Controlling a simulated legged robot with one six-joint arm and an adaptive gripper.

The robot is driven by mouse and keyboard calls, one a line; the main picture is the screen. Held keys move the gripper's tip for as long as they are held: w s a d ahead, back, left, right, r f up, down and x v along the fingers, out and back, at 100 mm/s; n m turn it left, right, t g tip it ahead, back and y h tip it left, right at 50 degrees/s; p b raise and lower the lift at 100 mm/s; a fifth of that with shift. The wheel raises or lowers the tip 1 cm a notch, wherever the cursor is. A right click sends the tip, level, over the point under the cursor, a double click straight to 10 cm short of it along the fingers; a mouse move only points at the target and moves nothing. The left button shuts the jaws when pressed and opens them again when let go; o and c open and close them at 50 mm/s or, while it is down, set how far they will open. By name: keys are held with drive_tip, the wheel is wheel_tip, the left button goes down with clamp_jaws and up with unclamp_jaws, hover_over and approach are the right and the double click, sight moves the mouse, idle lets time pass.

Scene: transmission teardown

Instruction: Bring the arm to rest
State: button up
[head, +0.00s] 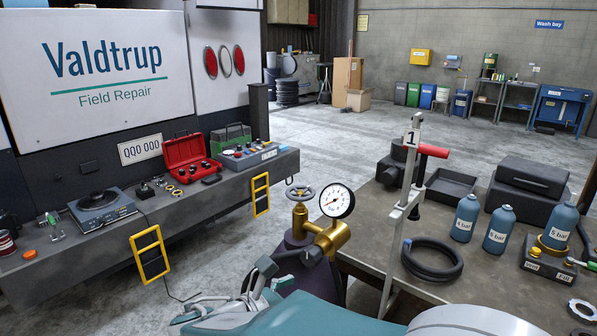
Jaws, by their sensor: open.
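My gripper (288,263) is low in the middle of the head view, seen from behind. Its dark fingertips stand apart with nothing visible between them, so it is open. Pale grey finger links show at the lower left of it, and my teal arm covers the bottom of the view. Beyond the fingers stands a dark purple gas cylinder (292,296) with a brass valve (328,239), a handwheel and a round pressure gauge (337,201). My gripper overlaps the cylinder in the picture; whether they touch, I cannot tell.
Right, a workbench (365,262) carries a metal stand (402,212) marked 1, a black ring (432,259), blue bottles (497,229), a black case (529,182) and an open tray (452,186). Left, a grey ledge (190,202) holds a red toolbox (190,160). Open floor (330,145) lies behind.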

drive_tip(key=s+d+m+g+y, duration=0.1)
drive_tip(key=s+d+m+g, duration=0.25)
drive_tip(key=d+m, duration=0.4)
drive_tip(key=s+d+m+y, duration=0.4)
drive_tip(key=s+m+y, duration=0.1)
drive_tip(key=m, duration=0.4)
drive_tip(key=s+d+m+g+y, duration=0.1)
drive_tip(key=s+d+m+y, duration=0.3)
drive_tip(key=m, duration=0.6)
drive_tip(key=s+y, duration=0.2)
drive_tip(key=s, duration=0.1)
drive_tip(key=shift+s+d+f, duration=0.25)
drive_tip(key=shift+d+f, duration=0.1)
drive_tip(key=shift+d, duration=0.05)
